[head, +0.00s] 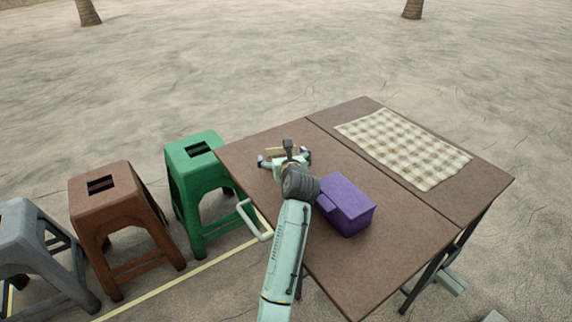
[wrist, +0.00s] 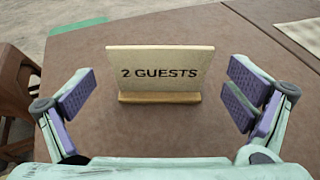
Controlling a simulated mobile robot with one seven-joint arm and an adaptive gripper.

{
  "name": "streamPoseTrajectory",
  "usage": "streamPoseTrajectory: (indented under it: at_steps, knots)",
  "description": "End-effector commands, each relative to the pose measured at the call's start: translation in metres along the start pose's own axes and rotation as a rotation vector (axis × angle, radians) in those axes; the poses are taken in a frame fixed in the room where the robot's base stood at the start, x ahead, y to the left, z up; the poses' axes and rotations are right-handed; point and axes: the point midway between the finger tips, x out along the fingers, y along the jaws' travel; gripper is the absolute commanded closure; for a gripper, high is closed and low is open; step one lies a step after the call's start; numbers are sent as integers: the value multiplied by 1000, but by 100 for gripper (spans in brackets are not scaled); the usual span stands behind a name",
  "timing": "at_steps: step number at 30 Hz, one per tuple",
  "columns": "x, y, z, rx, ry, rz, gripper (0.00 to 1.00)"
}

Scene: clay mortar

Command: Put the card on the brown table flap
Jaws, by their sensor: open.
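The card (wrist: 160,62) is a beige upright sign reading "2 GUESTS" in a light wooden base, standing on the brown table (head: 390,262). In the head view the card (head: 275,151) is mostly hidden by my gripper. My gripper (head: 285,158) is open near the table's far left corner. In the wrist view its purple-padded fingers (wrist: 160,97) are spread left and right of the card, apart from it. A seam divides the table top; the brown section beyond it, probably the flap (head: 345,108), lies to the right.
A purple box (head: 347,205) sits on the table right of my arm. A checkered cloth (head: 405,148) covers much of the far section, leaving brown margins. Green (head: 200,180), brown (head: 122,215) and grey (head: 35,245) stools stand left. The table's near right area is clear.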

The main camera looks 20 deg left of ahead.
Motion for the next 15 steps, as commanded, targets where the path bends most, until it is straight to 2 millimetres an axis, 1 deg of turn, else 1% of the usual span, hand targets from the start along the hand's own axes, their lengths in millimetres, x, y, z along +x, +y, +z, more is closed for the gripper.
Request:
streamPoseTrajectory:
  at_steps: [1,3,9,12,15]
  knots:
    - [-12,0,-2,-3,-2,-1,2]
    - [-28,0,-2,-3,-2,-2,2]
    - [-68,0,-2,-3,-1,-1,2]
    - [-82,0,-1,-1,-2,-1,2]
    - [-91,0,0,-1,-1,0,2]
